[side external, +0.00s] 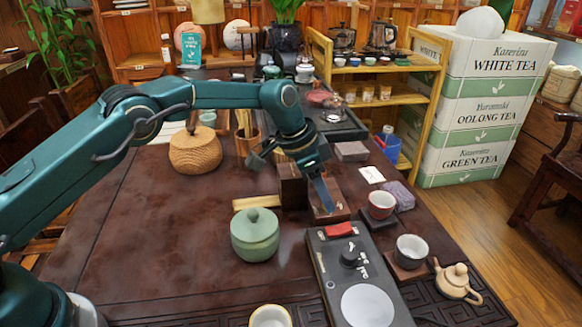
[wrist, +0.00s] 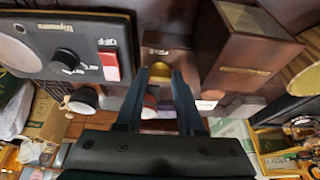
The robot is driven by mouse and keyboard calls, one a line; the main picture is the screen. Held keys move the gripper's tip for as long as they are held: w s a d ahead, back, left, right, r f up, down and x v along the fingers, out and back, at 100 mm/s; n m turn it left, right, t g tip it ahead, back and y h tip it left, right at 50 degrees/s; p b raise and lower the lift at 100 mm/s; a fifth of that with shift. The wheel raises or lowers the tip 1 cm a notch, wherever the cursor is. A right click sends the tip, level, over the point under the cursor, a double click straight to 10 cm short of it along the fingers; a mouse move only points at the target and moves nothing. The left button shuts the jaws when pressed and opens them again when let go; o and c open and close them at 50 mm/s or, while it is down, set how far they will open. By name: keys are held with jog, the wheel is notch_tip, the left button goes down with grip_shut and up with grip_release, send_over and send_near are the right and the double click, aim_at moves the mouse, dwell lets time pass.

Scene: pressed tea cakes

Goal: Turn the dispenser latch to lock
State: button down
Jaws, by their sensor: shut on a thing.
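A dark wooden dispenser stands on the table, with a tall box (side external: 292,188) and a lower reddish-brown block (side external: 341,212) beside it. In the wrist view the tall box (wrist: 250,55) is at upper right and the block (wrist: 165,42) at top middle. A round brass-yellow latch (wrist: 160,72) sits at the block, between my fingertips. My gripper (wrist: 160,78) is shut on this latch, one finger on each side. In the side view my gripper (side external: 328,205) points down at the block, and it hides the latch. The latch's exact angle cannot be told.
A grey appliance (side external: 350,262) with a red switch and black knob lies just in front. A green lidded jar (side external: 255,238) is at left. A red cup (side external: 381,205) and a grey cup (side external: 411,250) stand at right.

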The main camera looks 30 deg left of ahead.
jog(key=n, duration=0.2)
jog(key=n+y, duration=0.1)
jog(key=n, duration=0.1)
jog(key=n+t+y, duration=0.1)
jog(key=n, duration=0.1)
jog(key=shift+s+d, duration=0.15)
jog(key=shift+d, duration=0.25)
jog(key=n+y, duration=0.1)
jog(key=n, duration=0.1)
jog(key=n+y, duration=0.1)
jog(key=n, duration=0.2)
jog(key=shift+d, duration=0.2)
jog(key=shift+n, duration=0.5)
jog(key=c, duration=0.5)
grip_release()
jog(key=shift+r, duration=0.1)
jog(key=shift+v, duration=2.5)
